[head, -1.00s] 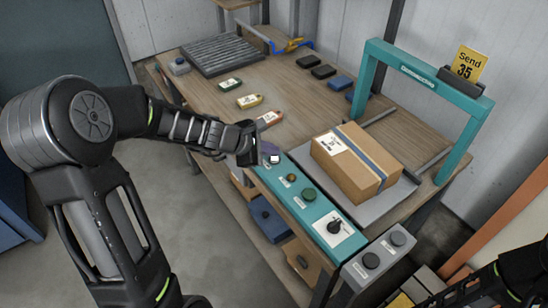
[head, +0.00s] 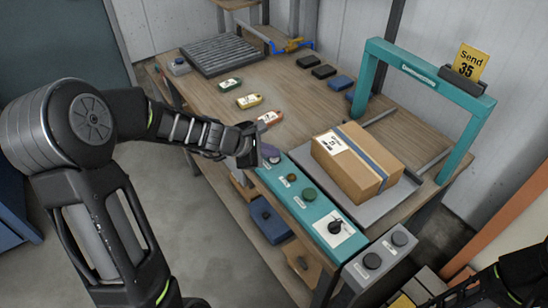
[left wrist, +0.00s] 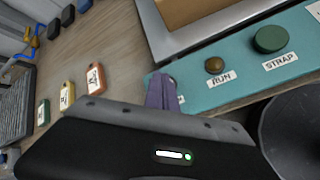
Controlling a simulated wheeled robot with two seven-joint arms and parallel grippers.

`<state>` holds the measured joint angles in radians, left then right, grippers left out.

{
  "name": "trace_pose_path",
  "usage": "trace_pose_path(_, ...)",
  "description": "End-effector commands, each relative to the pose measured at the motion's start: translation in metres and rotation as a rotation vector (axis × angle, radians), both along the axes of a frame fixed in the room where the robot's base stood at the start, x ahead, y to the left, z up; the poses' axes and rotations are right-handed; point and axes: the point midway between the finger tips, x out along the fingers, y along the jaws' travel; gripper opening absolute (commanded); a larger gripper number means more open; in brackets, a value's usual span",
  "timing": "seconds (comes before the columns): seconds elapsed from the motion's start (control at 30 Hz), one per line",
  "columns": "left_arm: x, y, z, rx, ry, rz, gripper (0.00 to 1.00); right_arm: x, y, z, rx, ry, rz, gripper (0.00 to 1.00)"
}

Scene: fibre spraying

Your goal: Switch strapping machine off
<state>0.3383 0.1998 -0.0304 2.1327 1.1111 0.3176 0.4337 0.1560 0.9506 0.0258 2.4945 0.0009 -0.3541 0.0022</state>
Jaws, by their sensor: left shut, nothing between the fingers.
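The strapping machine has a teal control panel (head: 322,212) along the table's front edge, with a black rotary knob (head: 335,227), a green STRAP button (head: 309,194) and a brown RUN button (head: 291,179). These two buttons also show in the left wrist view, STRAP (left wrist: 270,39) and RUN (left wrist: 215,65). My left gripper (head: 268,153) is shut and empty at the panel's far left end. Its purple-grey fingers (left wrist: 160,92) cover most of a small control there; I cannot tell whether they touch it. A teal arch (head: 425,75) stands over the machine.
A strapped cardboard box (head: 355,165) sits on the machine's grey plate. Coloured tags (head: 250,101) and dark blocks (head: 323,72) lie on the wooden table. A grey two-button box (head: 380,258) stands at the front corner. Part of my right arm shows at bottom right.

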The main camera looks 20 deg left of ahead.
Motion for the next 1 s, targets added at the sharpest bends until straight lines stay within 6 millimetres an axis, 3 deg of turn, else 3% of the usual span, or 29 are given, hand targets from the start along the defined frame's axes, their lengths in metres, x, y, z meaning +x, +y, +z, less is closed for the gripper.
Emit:
trace_pose_path(0.57,0.0,0.0,0.01,0.0,0.0,0.0,0.0,0.0,0.0,0.008,0.0,0.0,0.0,0.36)
trace_pose_path(1.0,0.0,0.001,0.053,0.0,0.0,0.0,0.0,0.0,0.0,0.049,0.0,0.0,0.0,0.36)
